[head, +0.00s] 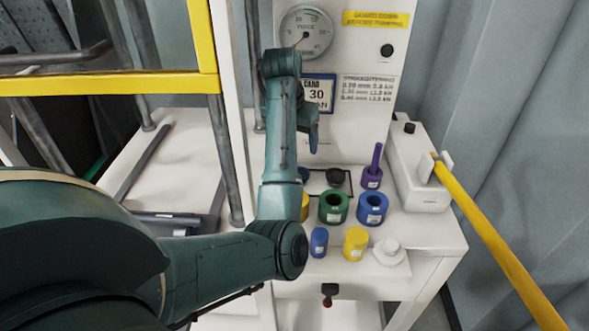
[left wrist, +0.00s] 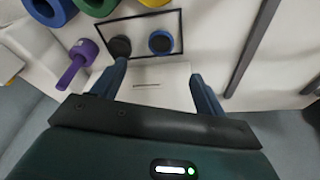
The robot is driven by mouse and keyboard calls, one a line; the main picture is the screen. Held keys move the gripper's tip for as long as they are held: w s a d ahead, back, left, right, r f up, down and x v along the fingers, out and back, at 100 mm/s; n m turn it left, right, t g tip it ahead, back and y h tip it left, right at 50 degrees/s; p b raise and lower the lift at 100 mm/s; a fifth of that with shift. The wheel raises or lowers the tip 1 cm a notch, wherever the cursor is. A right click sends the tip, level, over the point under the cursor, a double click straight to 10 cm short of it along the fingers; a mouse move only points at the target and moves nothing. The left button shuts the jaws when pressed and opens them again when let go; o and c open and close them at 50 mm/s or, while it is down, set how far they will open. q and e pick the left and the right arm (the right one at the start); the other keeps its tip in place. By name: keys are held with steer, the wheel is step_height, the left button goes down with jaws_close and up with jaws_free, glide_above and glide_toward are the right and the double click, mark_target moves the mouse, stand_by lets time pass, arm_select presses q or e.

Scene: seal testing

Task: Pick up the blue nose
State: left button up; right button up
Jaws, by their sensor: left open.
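Several blue pieces are in view, and I cannot tell for sure which one is the nose. A small round blue piece (left wrist: 160,42) sits in a black-outlined rectangle in the left wrist view; in the head view my arm mostly hides it. A thick blue ring (head: 372,208) stands at the right of the table, and a short blue cylinder (head: 319,242) near its front. My left gripper (head: 313,138) is open and empty above the back of the table. In the left wrist view its fingers (left wrist: 160,82) are spread, short of the small blue piece. My right gripper is out of view.
A black round piece (head: 335,178) sits beside the small blue one. A green ring (head: 334,207), purple piece (head: 372,173), yellow cylinder (head: 356,243) and white knob (head: 390,250) are close by. The gauge panel (head: 345,120) rises behind; a yellow bar (head: 495,240) extends at right.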

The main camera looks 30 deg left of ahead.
arm_select(q)
steer(key=x, duration=0.7)
steer(key=shift+f+b, duration=0.1)
steer(key=shift+b, duration=0.25)
steer(key=shift+p+x, duration=0.4)
steer(key=shift+x, duration=2.55)
steer(key=shift+w+a, duration=0.15)
steer(key=shift+a, duration=0.05)
steer(key=shift+c, duration=0.4)
steer(key=c, duration=1.1)
